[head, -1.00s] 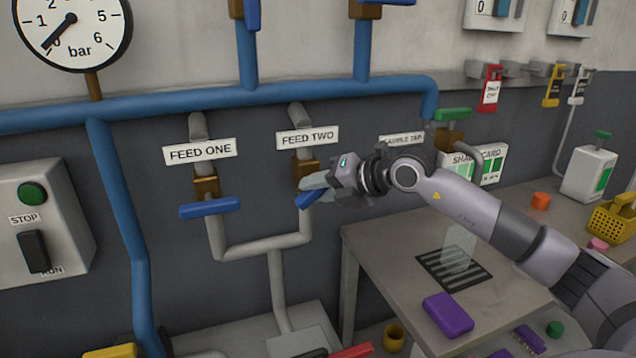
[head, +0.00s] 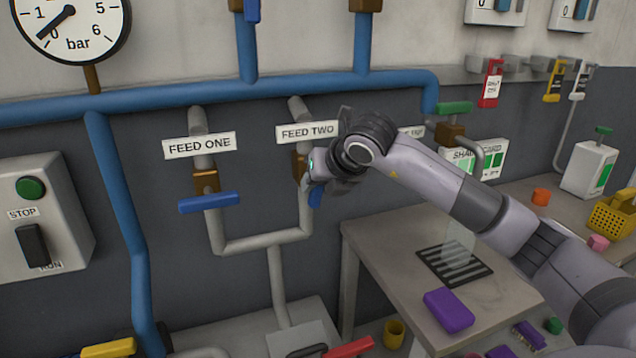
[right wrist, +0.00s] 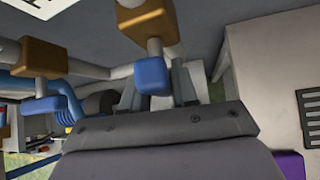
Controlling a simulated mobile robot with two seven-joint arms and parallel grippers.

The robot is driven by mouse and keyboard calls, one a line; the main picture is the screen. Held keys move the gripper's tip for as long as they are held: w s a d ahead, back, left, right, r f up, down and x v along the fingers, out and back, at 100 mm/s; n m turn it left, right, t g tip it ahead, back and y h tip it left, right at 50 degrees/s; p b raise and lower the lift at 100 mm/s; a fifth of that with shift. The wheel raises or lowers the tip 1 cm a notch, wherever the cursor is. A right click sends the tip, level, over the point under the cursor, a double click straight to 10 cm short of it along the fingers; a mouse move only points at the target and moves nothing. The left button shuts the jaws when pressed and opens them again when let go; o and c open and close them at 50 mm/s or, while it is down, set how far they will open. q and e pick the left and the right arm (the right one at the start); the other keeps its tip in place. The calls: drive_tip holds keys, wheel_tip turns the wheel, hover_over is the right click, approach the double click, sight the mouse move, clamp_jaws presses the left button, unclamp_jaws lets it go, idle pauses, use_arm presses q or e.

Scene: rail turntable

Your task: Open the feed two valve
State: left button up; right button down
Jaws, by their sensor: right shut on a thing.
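The feed two valve has a brass body (head: 299,166) under the FEED TWO sign (head: 309,131), with a grey pipe running down below it. Its blue handle (head: 316,196) is mostly hidden behind my right gripper (head: 317,186) in the head view. In the right wrist view the handle (right wrist: 152,76) shows nearly end-on, between the fingers of the right gripper (right wrist: 155,94), below the brass body (right wrist: 148,26). The right gripper is shut on this handle. The handle's exact angle is hard to tell. My left gripper is out of view.
The feed one valve's blue handle (head: 209,202) lies crosswise to its pipe, left of feed two. A blue header pipe (head: 200,98) runs above. A table (head: 385,250) with a purple block (head: 448,309) stands below my right arm. A stop/run box (head: 42,222) is at left.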

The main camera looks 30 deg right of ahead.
drive_tip(key=shift+f, duration=0.1)
idle(0.4)
drive_tip(key=c, duration=1)
unclamp_jaws()
drive_tip(key=shift+o, duration=0.2)
drive_tip(key=b+v, duration=0.1)
drive_tip(key=v, duration=0.6)
drive_tip(key=shift+b, duration=0.3)
drive_tip(key=shift+a, duration=0.15)
